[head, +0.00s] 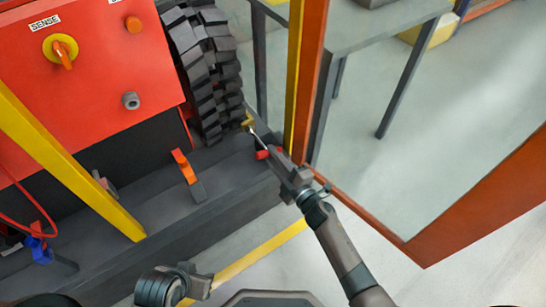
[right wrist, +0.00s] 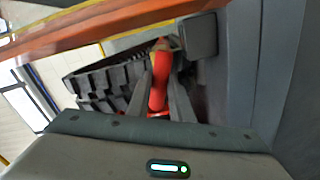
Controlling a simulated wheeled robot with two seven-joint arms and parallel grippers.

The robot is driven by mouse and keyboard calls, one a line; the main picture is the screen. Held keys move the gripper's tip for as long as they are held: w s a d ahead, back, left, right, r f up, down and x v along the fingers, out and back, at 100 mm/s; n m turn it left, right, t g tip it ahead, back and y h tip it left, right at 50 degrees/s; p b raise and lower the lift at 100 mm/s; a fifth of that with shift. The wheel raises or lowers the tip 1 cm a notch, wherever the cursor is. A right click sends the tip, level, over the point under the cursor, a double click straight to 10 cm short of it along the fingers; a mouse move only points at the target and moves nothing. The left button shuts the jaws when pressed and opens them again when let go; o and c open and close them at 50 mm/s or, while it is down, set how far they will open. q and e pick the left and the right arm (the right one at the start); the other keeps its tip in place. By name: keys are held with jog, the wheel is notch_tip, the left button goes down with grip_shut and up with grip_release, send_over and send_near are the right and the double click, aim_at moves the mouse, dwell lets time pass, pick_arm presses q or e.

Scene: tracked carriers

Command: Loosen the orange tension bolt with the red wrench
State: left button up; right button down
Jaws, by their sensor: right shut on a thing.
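My right gripper (head: 268,150) is shut on the red wrench (right wrist: 158,88), which stands between its two fingers in the right wrist view. In the head view, a bit of red (head: 262,154) and a thin metal shaft (head: 256,134) show at the fingers, beside the lower end of the black track (head: 208,75). A small yellow piece (head: 248,119) sits at the shaft's far end. I cannot clearly make out the orange tension bolt or whether the wrench touches it. My left gripper (head: 203,286) is low in the head view, away from the wrench; its fingers are not clear.
An orange lever (head: 183,166) stands on the dark ledge left of the wrench. The red machine panel (head: 90,95) has a yellow-orange switch. An orange and yellow post (head: 302,80) rises close to my right gripper. A grey table (head: 365,30) stands behind it.

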jog(key=shift+n, duration=0.6)
jog(key=shift+b, duration=0.3)
jog(key=shift+r+n, duration=0.1)
jog(key=shift+n, duration=0.3)
jog(key=shift+m, duration=0.3)
jog(key=shift+s+d, duration=0.1)
jog(key=shift+s, duration=0.05)
